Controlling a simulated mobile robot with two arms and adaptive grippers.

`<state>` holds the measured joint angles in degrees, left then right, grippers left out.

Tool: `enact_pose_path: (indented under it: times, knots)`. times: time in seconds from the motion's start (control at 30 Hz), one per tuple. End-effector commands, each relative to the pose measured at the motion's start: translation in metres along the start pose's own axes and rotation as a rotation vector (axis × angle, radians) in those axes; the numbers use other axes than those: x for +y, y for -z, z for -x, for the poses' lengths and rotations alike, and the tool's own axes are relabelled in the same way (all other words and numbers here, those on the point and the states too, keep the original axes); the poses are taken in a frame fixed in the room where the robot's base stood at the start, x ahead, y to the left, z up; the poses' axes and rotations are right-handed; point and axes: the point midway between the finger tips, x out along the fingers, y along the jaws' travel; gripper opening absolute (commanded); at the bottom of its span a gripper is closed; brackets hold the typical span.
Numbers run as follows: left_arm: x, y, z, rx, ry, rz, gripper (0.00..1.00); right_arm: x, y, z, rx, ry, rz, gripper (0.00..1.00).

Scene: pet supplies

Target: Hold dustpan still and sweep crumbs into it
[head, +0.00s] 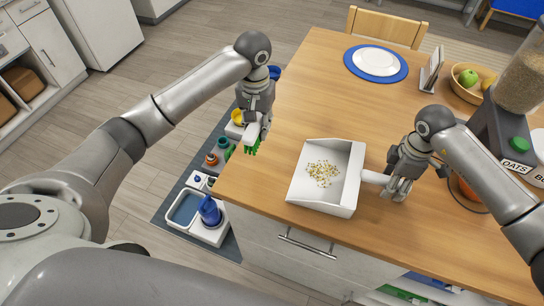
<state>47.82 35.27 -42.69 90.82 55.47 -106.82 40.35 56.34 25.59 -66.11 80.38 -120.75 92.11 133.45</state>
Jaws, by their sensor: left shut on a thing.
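The white dustpan (345,205) lies on the wooden table near its front edge, with its handle (373,177) pointing right. A scatter of yellowish crumbs (323,173) lies on the dustpan's floor. My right gripper (392,184) is at the end of the handle and looks shut on it; its fingers partly hide the handle. My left gripper (254,128) is shut on a brush, whose green bristles (253,147) show below the fingers. The brush is at the table's left edge, left of and apart from the dustpan. The gripper hides much of the brush.
A blue mat with a white plate (376,61), a fruit bowl (464,92) and an oats dispenser (508,110) stand at the back and right. On the floor left of the table, a grey mat (170,198) holds a tray and several small items. The table's middle is clear.

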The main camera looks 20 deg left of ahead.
Motion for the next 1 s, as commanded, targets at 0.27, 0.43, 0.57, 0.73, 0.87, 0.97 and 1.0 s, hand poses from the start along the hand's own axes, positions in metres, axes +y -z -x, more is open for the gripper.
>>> enact_pose_path:
  times: [0.27,0.43,0.57,0.73,0.87,0.97,1.0]
  knots:
    - [0.000,0.000,0.001,0.001,0.000,0.000,0.00,0.002,0.000,0.018,0.003,-0.005,0.000,0.51]
    - [0.000,0.000,0.001,0.001,0.000,0.000,0.00,0.002,0.000,0.054,0.002,-0.006,0.001,0.51]
    - [0.000,0.000,0.001,0.001,0.000,0.000,0.00,0.002,0.000,0.081,0.002,-0.005,0.001,0.51]
    - [0.000,0.000,0.001,0.001,0.000,0.000,0.00,0.001,0.000,0.107,0.001,-0.002,-0.001,0.51]
    - [0.000,0.000,0.001,0.001,0.000,0.000,0.00,0.001,0.000,0.117,0.000,-0.001,0.000,0.51]
    - [0.000,0.000,0.001,0.001,0.000,0.000,0.00,0.000,0.000,0.120,0.000,0.001,0.000,0.51]
    - [0.000,0.000,0.001,0.001,0.000,0.000,0.00,0.000,0.000,0.120,0.000,0.001,0.000,0.51]
